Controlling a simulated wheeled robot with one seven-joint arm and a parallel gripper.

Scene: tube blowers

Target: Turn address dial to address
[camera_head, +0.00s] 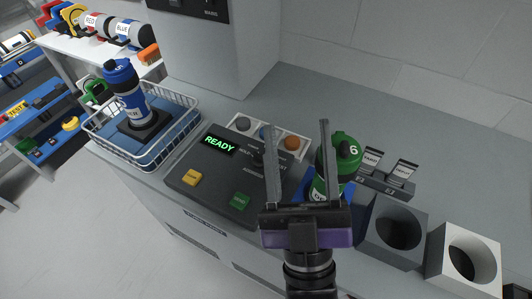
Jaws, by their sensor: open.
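A dark control console (205,180) lies on the grey counter, with a lit green "READY" display (219,143), a yellow button (191,178) and a green button (240,202). A small dark knob-like part (258,158) shows on the console's right half, beside my left finger; it may be the address dial, but its setting is too small to read. My gripper (297,140) is open, its two long fingers pointing up in the picture over the console's right side. Nothing shows clearly held between them. The left finger hides part of the console.
A wire basket (153,166) holds a blue canister (124,85) at left. Two box-shaped ports (465,260) stand at right. The back of the counter (335,90) is clear.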

